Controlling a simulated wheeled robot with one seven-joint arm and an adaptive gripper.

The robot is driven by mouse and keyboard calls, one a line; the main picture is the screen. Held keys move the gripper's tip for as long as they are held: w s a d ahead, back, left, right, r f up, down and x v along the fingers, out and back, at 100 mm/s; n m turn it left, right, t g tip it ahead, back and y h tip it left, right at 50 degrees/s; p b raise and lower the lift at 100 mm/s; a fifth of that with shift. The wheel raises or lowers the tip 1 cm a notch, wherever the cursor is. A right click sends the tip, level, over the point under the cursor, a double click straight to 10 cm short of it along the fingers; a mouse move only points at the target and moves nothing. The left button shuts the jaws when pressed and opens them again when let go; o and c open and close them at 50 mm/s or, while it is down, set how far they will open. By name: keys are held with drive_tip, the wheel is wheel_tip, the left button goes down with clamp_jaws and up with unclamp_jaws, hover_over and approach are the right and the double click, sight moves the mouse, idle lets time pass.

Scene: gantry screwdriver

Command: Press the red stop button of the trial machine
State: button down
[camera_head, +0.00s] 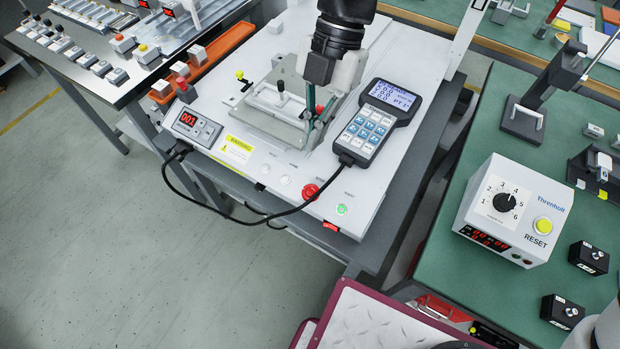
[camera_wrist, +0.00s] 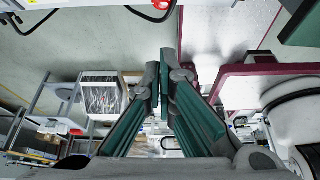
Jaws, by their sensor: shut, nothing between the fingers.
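The red stop button (camera_head: 310,191) sits on the front panel of the white trial machine (camera_head: 270,205), left of a green-lit button (camera_head: 341,210). A black cable passes close beside it. My gripper (camera_head: 309,146) is shut and empty, its green fingers pointing down over the machine, behind the stop button in the head view and apart from it. Its height above the panel is hard to tell. In the wrist view my gripper (camera_wrist: 160,72) shows its fingers together. A red round part (camera_wrist: 161,4), probably the stop button, is cut off at the top edge.
A handheld pendant (camera_head: 376,122) stands right of my gripper. A counter display (camera_head: 192,125) is at the left, and a metal fixture (camera_head: 272,105) lies behind. A Threnholt box (camera_head: 515,210) with a yellow reset button stands on the green table. Floor is open front left.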

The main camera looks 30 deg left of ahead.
drive_tip(key=shift+f, duration=0.1)
drive_tip(key=b, duration=0.3)
hover_over(306, 193)
drive_tip(key=f, duration=1.1)
drive_tip(key=shift+s+f, duration=0.2)
drive_tip(key=shift+f, duration=0.2)
drive_tip(key=shift+w+f, duration=0.2)
drive_tip(key=shift+f, duration=0.25)
